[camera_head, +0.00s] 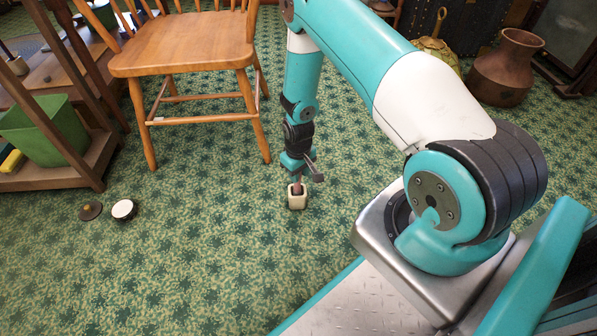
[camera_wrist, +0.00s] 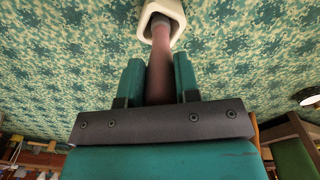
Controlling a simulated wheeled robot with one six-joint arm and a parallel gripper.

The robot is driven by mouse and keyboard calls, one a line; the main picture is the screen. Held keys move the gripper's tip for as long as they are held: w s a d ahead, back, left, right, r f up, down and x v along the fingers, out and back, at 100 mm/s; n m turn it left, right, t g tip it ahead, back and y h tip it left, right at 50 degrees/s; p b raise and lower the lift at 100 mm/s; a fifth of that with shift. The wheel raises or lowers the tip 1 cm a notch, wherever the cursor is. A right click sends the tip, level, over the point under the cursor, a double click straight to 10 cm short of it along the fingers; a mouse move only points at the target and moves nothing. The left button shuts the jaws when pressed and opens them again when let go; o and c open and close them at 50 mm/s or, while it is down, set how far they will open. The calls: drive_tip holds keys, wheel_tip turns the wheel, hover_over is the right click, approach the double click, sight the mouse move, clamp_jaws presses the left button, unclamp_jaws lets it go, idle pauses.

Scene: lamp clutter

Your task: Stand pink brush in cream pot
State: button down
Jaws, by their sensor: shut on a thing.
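The cream pot (camera_head: 297,202) is a small angular cup standing on the green patterned carpet. It also shows at the top of the wrist view (camera_wrist: 145,19). The pink brush (camera_wrist: 160,75), dull pinkish-brown here, is between the two fingers of my gripper (camera_wrist: 158,66), which is shut on it. Its far end reaches into the mouth of the pot in the wrist view. In the head view my gripper (camera_head: 297,174) points down just above the pot. Whether the brush touches the pot's floor is hidden.
A wooden chair (camera_head: 185,60) stands behind and left. A dark disc (camera_head: 91,211) and a white-topped round thing (camera_head: 123,209) lie on the carpet left. A shelf with a green bin (camera_head: 47,130) is far left. A brown vase (camera_head: 507,68) stands back right. Carpet around the pot is clear.

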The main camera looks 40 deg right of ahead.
drive_tip(key=c, duration=0.8)
unclamp_jaws()
wheel_tip(320, 180, up, 18)
drive_tip(key=p, duration=0.8)
drive_tip(key=shift+f, duration=0.25)
